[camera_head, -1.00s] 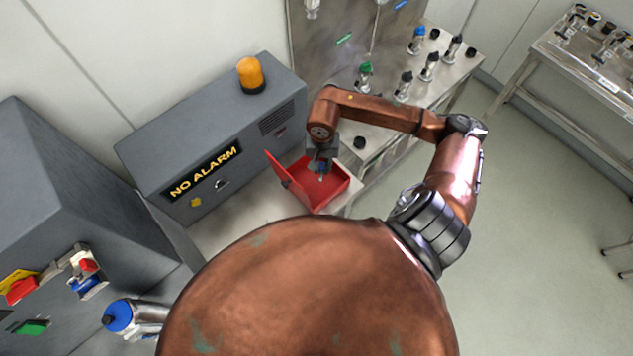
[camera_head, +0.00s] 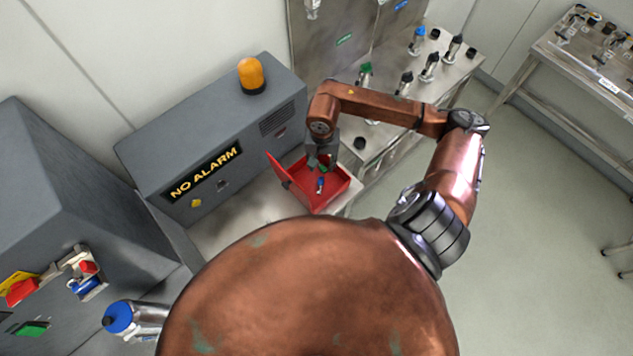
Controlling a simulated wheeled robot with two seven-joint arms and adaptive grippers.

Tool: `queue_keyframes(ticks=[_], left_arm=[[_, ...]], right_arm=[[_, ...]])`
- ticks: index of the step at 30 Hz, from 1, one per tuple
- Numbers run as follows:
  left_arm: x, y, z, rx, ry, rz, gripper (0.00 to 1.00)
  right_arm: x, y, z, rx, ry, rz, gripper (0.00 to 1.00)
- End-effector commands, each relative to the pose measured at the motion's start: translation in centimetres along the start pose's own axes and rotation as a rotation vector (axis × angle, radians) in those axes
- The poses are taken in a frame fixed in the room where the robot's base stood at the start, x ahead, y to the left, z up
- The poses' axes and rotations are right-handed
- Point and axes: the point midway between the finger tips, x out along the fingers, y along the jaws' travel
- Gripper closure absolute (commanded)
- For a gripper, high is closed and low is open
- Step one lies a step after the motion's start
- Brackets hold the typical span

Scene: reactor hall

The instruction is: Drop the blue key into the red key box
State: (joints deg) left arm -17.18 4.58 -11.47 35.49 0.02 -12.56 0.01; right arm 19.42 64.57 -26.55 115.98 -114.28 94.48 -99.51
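The red key box (camera_head: 337,194) stands open on a pale ledge beside the grey alarm cabinet, its lid tilted up on the left. The blue key (camera_head: 320,186) is inside the box, just below my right gripper and apart from it. My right gripper (camera_head: 318,164) points down over the back part of the box and looks open, though its fingers are small and dark. A small green item (camera_head: 324,169) shows in the box beside the fingers. My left gripper is not in view.
The grey cabinet (camera_head: 150,150) bears a "NO ALARM" sign and an orange lamp (camera_head: 251,75). A metal bench (camera_head: 455,75) with several valve-like pieces stands behind my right arm. Another metal table (camera_head: 570,60) is at upper right.

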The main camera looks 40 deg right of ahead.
Motion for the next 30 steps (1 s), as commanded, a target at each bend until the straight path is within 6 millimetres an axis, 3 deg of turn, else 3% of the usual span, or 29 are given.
queue_keyframes(ticks=[9,15,30], left_arm=[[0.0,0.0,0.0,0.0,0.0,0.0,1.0],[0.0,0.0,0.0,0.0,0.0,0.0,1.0],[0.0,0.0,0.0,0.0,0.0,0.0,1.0]], right_arm=[[-6.7,-0.1,-0.2,-0.001,0.006,-0.001,0.64],[-9.2,-0.1,-0.1,0.0,0.003,-0.001,0.64],[-9.9,0.0,-0.1,0.0,0.001,0.0,0.64]])
